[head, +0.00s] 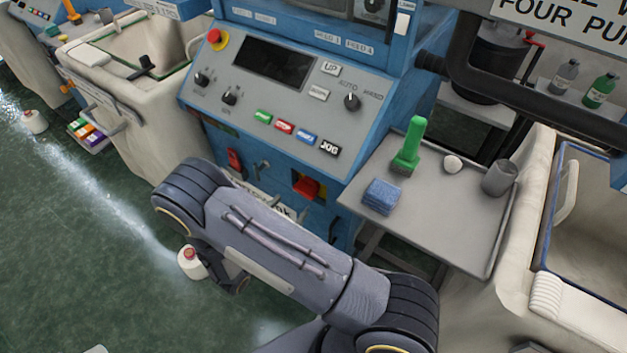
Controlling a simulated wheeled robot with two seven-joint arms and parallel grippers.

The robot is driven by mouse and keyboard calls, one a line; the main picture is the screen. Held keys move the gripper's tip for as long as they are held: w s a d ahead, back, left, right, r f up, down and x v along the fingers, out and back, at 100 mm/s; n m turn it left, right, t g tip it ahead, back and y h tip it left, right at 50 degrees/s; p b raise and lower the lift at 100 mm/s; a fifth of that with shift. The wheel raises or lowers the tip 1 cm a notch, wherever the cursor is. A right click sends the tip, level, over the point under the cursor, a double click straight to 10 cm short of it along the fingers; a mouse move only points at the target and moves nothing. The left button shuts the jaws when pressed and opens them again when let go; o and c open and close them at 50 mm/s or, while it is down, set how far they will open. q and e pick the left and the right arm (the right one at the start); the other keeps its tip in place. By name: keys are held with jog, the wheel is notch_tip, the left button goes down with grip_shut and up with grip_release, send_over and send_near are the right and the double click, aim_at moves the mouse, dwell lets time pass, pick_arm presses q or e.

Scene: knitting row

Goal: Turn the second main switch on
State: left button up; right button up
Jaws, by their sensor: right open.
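A blue machine with a sloped grey control panel (275,85) stands in front of me. Low on its front is a red rotary knob on a yellow plate (306,187), which looks like a main switch. I cannot read its on or off position. A smaller red switch (234,160) sits left of it. My right arm crosses below these, and its right gripper (238,282) hangs low over the floor, left of and below the red knob, apart from it. It is open, small and partly hidden by my arm. My left gripper is not in view.
Pale bins stand on both sides. A white cone (192,263) is on the floor near my gripper. Floor at left is mostly clear.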

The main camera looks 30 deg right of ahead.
aim_at(302, 195)
jog(key=p+x, duration=0.1)
jog(key=x, duration=0.6)
jog(key=shift+w+d, duration=0.1)
jog(key=shift+d, duration=0.25)
jog(key=c, duration=0.7)
